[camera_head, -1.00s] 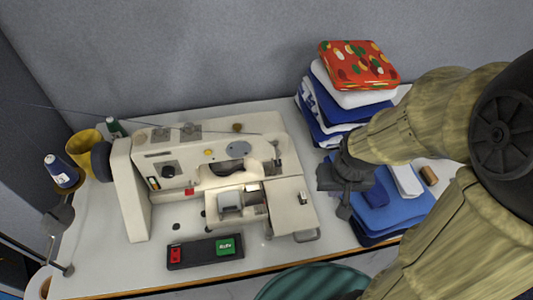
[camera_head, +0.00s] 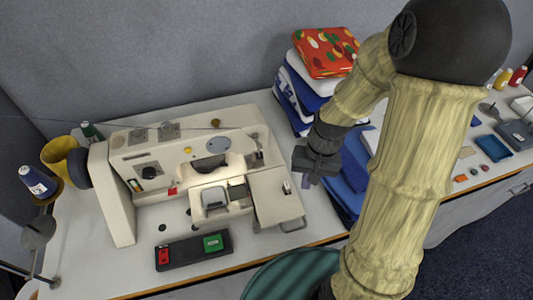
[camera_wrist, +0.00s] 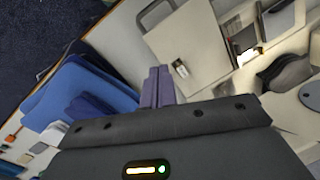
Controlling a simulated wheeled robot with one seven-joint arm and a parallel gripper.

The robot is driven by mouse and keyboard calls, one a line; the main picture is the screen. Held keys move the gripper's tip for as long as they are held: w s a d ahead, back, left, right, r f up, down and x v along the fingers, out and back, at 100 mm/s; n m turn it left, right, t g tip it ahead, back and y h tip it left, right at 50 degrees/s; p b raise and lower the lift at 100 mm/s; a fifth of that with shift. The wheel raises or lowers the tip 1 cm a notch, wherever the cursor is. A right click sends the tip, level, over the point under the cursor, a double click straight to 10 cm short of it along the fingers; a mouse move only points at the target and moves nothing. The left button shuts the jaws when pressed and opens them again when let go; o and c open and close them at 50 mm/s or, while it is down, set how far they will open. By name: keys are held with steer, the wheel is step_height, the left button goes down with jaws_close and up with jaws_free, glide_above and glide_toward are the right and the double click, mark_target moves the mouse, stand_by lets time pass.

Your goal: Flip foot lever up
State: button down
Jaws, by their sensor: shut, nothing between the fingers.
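The cream sewing machine (camera_head: 190,180) stands on the left half of the table. Its right end panel (camera_head: 271,197) lies nearest my gripper, and a wire-like handle (camera_head: 293,225) shows at that corner. The panel also shows in the wrist view (camera_wrist: 190,45). I cannot pick out the foot lever with certainty. My gripper (camera_head: 306,181) points down just right of the panel, seemingly above it and apart from it. In the wrist view its two fingers (camera_wrist: 157,88) are together with nothing between them.
Folded blue cloths (camera_head: 352,165) lie just right of my gripper. A taller stack topped by a red patterned cloth (camera_head: 325,52) stands behind. A black tray with red and green buttons (camera_head: 192,250) sits in front of the machine. A green round thing (camera_head: 290,275) is at the front edge.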

mark_target(257, 147)
steer(key=f+y, duration=0.1)
steer(key=w+a+f+m+g+y, duration=0.1)
steer(key=w+f+m+y, duration=0.1)
steer(key=f, duration=0.1)
steer(key=shift+w+a+f+g, duration=0.1)
steer(key=shift+w+a+g, duration=0.1)
steer(key=shift+g, duration=0.2)
steer(key=w+y, duration=0.1)
steer(key=w+a+m+y, duration=0.1)
steer(key=y, duration=0.1)
steer(key=shift+f+m, duration=0.3)
steer(key=shift+f, duration=0.05)
steer(key=w+d+r+m+t+y, duration=0.2)
steer(key=w+r+m+t+y, duration=0.1)
steer(key=w+y, duration=0.4)
steer(key=shift+d+r+m+y, duration=0.3)
steer(key=shift+d+r, duration=0.1)
steer(key=shift+r, duration=0.35)
steer(key=shift+a+p, duration=0.15)
steer(key=shift+p, duration=0.15)
steer(key=p+x, duration=0.2)
steer(key=x, duration=0.7)
steer(key=shift+a+f, duration=0.2)
steer(key=shift+a, duration=0.15)
steer(key=shift+w+d, duration=0.1)
steer(key=shift+w, duration=0.1)
